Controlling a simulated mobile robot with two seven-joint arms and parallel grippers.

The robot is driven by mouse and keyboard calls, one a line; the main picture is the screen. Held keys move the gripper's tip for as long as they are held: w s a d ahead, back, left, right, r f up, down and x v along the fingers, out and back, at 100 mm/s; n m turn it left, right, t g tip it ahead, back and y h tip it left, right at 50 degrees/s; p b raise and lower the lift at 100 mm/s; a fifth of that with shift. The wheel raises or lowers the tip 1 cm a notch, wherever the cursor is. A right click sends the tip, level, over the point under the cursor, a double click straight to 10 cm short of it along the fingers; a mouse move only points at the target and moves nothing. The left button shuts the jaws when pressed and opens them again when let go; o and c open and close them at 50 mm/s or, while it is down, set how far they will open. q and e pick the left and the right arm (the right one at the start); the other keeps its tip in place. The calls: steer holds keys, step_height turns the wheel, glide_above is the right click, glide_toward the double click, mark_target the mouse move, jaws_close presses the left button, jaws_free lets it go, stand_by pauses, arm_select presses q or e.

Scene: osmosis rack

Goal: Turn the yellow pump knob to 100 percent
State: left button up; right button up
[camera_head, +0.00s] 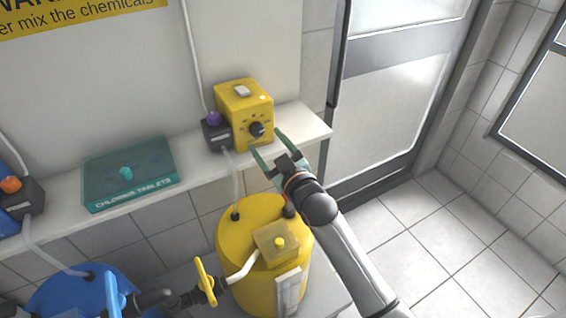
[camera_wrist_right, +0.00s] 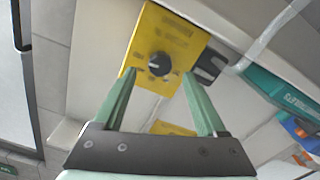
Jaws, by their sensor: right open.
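The yellow pump (camera_head: 243,108) stands on the white shelf, with a black knob (camera_head: 257,130) on its front face. The knob also shows in the right wrist view (camera_wrist_right: 159,64), with dial marks around it that are too small to read. My right gripper (camera_head: 264,140) is open, its two green fingers pointing at the pump front. In the wrist view the fingertips (camera_wrist_right: 160,75) lie on either side of the knob; whether they touch anything cannot be told. My left gripper is not in view.
A teal chlorine tablets box (camera_head: 130,172) lies on the shelf (camera_head: 305,122) to the left. Below stand a yellow tank (camera_head: 235,240) and a blue tank (camera_head: 65,297) with pipes and valves. Floor to the right is clear, before a door (camera_head: 395,100).

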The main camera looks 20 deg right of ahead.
steer(key=s+d, duration=0.1)
steer(key=s, duration=0.7)
steer(key=shift+s+d+b, duration=0.35)
steer(key=s+f+m+g, duration=0.2)
steer(key=s+f+g, duration=0.2)
steer(key=s+f, duration=0.7)
steer(key=s+d+f+m+g+h, duration=0.1)
steer(key=s+f+g, duration=0.3)
steer(key=s+f, duration=0.6)
step_height(320, 180, down, 6)
steer(key=shift+s+d+f+m, duration=0.25)
steer(key=shift+s+m, duration=0.15)
steer(key=shift+m, duration=0.2)
